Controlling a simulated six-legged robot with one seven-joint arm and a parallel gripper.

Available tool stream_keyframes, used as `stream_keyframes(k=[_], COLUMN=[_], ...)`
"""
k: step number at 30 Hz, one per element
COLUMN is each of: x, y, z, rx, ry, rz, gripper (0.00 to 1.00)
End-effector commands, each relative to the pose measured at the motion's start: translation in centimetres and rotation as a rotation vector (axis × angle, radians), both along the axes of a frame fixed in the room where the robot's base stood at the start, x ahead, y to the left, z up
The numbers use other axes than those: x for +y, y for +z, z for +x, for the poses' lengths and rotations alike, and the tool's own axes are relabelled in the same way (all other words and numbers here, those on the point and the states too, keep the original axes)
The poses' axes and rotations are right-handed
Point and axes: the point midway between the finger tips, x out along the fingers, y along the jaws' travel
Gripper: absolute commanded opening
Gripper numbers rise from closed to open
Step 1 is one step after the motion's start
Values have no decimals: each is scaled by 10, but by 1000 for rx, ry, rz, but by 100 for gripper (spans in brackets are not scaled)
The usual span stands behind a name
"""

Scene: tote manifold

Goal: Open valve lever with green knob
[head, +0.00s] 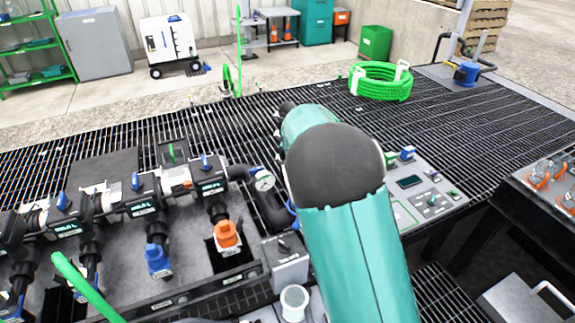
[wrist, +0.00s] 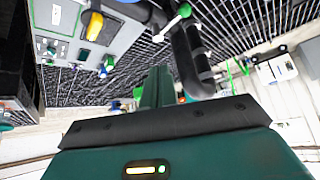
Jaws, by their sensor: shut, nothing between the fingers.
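In the wrist view, a pale lever (wrist: 171,26) with a green knob (wrist: 185,10) sits at the top, beside a thick black pipe (wrist: 188,55). It is tilted in the picture. My gripper (wrist: 157,75) shows in the wrist view as dark green fingers together, shut and empty. The fingertips are below the lever in the picture, apart from it. In the head view, my arm covers the middle, and I cannot make out my gripper or this lever there.
A control panel (head: 425,197) stands right of my arm. A coiled green hose (head: 380,82) lies on the grating behind.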

Motion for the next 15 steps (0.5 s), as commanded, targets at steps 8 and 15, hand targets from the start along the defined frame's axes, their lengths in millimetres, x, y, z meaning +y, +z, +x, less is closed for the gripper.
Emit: stream_keyframes(k=[8,15], x=[47,57], y=[-69,-86], z=[45,56], rx=[-60,-77], ry=[44,56], rz=[-57,-65], gripper=[0,0])
